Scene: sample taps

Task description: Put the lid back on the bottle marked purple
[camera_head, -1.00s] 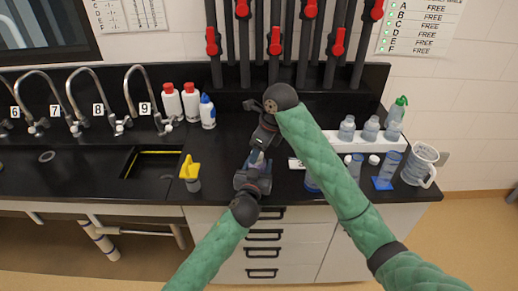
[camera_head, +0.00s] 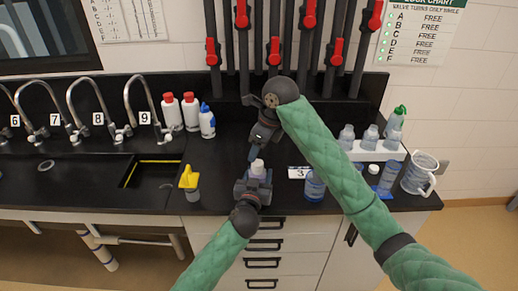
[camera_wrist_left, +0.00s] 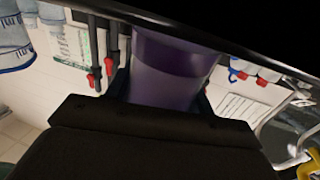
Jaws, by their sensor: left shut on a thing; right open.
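The purple-banded bottle (camera_head: 257,171) is upright in my left gripper (camera_head: 254,187), over the front part of the black counter. Its pale top shows just above the fingers. In the left wrist view the purple bottle (camera_wrist_left: 172,75) fills the space between the fingers. My right gripper (camera_head: 254,152) is open, pointing down just above the bottle's top; whether anything touches cannot be told. A small white lid (camera_head: 373,169) lies on the counter at the right; I cannot tell which bottle it belongs to.
A blue-tinted bottle (camera_head: 315,187) stands right of my left gripper, by a card marked 3 (camera_head: 298,172). A white rack (camera_head: 372,151) with clear bottles, a jug (camera_head: 419,174) and a yellow-topped bottle (camera_head: 189,180) stand on the counter. A sink (camera_head: 152,172) lies left.

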